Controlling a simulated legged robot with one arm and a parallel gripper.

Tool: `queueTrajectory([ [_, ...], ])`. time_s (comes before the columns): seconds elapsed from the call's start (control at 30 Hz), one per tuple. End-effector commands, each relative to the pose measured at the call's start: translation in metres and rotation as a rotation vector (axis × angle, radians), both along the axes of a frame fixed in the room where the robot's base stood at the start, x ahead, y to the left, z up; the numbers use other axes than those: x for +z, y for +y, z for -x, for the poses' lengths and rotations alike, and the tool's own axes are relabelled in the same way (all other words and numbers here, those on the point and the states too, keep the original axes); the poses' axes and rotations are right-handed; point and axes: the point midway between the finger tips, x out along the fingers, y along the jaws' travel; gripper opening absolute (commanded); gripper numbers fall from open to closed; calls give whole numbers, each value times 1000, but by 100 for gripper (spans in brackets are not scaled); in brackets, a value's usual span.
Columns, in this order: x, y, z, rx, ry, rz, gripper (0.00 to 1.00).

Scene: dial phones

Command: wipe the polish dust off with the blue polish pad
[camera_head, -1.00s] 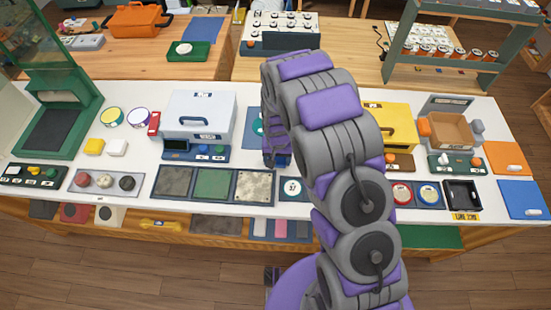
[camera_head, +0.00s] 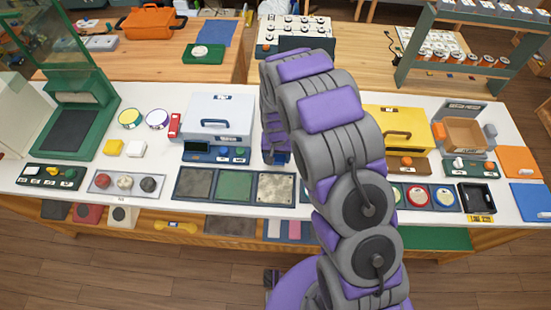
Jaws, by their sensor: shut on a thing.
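My gripper (camera_head: 277,150) points down in the middle of the bench, just behind a speckled pale panel (camera_head: 276,187). It is shut on a small blue thing, likely the blue polish pad (camera_head: 281,157), mostly hidden by my gripper and arm. Whether the pad touches the bench I cannot tell. The speckled panel has light and dark spots that look like the polish dust. It is the right one of three framed panels; a green panel (camera_head: 235,186) and a dark grey panel (camera_head: 195,183) lie to its left.
A white case (camera_head: 219,117) with a blue handle stands behind the panels, left of my gripper. A yellow case (camera_head: 399,127) stands to the right of my arm. Round tins and a black tray (camera_head: 477,197) lie at the right front. My arm hides the bench's centre right.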

Motion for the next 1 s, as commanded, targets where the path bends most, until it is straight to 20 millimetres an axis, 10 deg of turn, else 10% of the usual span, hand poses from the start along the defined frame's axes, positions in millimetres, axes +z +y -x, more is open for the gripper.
queueTrajectory([
  [0.5,46,-9,-2,1,0,-1,42],
  [1.0,46,-9,-2,0,0,0,42],
])
